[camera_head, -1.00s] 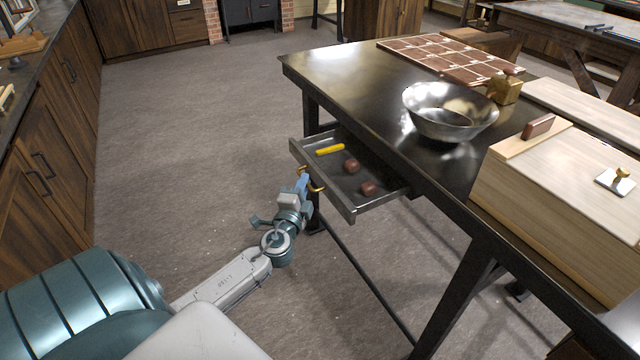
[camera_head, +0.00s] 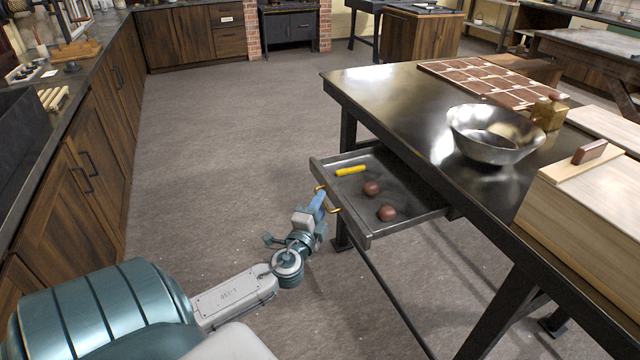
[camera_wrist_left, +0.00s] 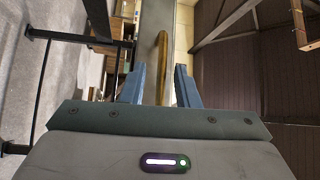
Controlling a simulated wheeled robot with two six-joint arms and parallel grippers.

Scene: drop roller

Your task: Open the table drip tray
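The drip tray (camera_head: 408,222) is a shallow dark metal drawer, slid out from under the near left side of the metal-topped table (camera_head: 400,90). A yellow stick (camera_head: 351,171) and two brown balls (camera_head: 372,188) lie in it. Its brass handle (camera_head: 334,209) is on the front, partly hidden by my left gripper (camera_head: 319,201). In the left wrist view, the blue fingers (camera_wrist_left: 160,86) stand apart with the brass handle (camera_wrist_left: 162,55) between them and visible gaps on both sides. My right gripper is not in view.
A metal bowl (camera_head: 494,135), a brass block (camera_head: 549,113) and a brown tile panel (camera_head: 490,82) are on the table. A pale wooden box (camera_head: 570,215) stands at the right. The floor left of the table is clear; cabinets (camera_head: 85,170) line the left side.

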